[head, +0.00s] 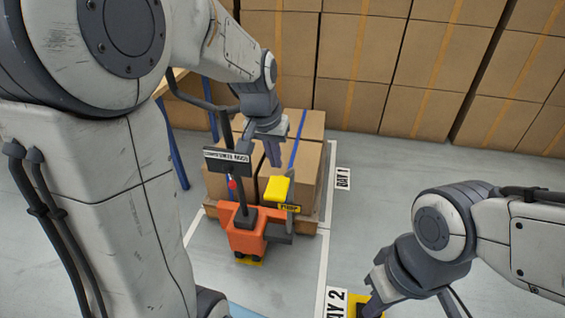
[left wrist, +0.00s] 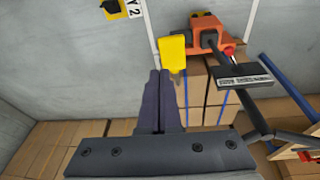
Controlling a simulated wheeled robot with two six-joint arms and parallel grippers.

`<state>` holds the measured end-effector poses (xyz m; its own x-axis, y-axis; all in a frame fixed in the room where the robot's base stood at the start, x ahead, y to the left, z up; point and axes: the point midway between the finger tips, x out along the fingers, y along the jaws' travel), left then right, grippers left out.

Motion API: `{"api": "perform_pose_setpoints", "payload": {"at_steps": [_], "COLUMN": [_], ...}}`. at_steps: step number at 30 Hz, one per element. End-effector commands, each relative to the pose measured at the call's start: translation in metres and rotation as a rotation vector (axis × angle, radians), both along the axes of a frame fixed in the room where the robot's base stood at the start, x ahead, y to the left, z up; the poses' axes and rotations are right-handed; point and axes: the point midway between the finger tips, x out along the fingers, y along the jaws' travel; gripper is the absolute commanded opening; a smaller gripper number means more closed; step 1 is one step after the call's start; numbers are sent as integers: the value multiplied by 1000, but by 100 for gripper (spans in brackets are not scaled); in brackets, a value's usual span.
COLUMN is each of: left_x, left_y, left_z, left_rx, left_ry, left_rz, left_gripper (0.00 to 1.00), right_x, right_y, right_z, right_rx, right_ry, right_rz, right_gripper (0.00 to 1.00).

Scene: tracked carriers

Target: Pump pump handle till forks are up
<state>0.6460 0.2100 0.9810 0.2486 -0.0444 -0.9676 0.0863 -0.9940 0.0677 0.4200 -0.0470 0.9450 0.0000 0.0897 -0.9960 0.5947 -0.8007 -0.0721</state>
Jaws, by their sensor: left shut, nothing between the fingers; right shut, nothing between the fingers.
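The orange pallet jack (head: 245,228) stands in front of a pallet of cartons; it also shows in the left wrist view (left wrist: 207,35). Its yellow pump handle (head: 277,189) sticks out on the right side, above a small label that seems to read PUMP (head: 290,208). The handle also shows in the left wrist view (left wrist: 172,52). My left gripper (head: 275,158) is shut and empty, just above and behind the handle in the picture; its fingers (left wrist: 160,85) look close to it, contact unclear. The forks are hidden. My right gripper (head: 369,304) is shut, low at the bottom.
Cartons (head: 300,160) sit on a wooden pallet (head: 303,226). A black upright bar with a sign (head: 227,158) rises from the jack. Stacked cartons (head: 375,60) line the back. Floor signs mark BAY 1 (head: 343,179) and bay 2 (head: 336,303).

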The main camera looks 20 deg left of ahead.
Motion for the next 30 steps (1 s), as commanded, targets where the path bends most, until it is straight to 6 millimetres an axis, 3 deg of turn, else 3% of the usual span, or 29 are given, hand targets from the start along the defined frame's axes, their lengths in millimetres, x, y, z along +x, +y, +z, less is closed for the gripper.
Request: {"api": "perform_pose_setpoints", "payload": {"at_steps": [3,6,18,23,30], "left_x": [10,13,14,18,31], "left_y": [25,33,33,32,31], "left_z": [10,12,8,-10,-60], "left_rx": [3,4,5,4,4], "left_ry": [-13,-17,-17,-14,-12], "left_rz": [57,73,74,73,73], "left_gripper": [0,0,0,0,0], "right_x": [0,0,0,0,0], "right_y": [0,0,0,0,0], "right_z": [9,10,9,6,1], "right_rx": [0,0,0,0,0], "right_ry": [0,0,0,0,0], "right_rz": [0,0,0,0,0], "right_gripper": [0,0,0,0,0]}}
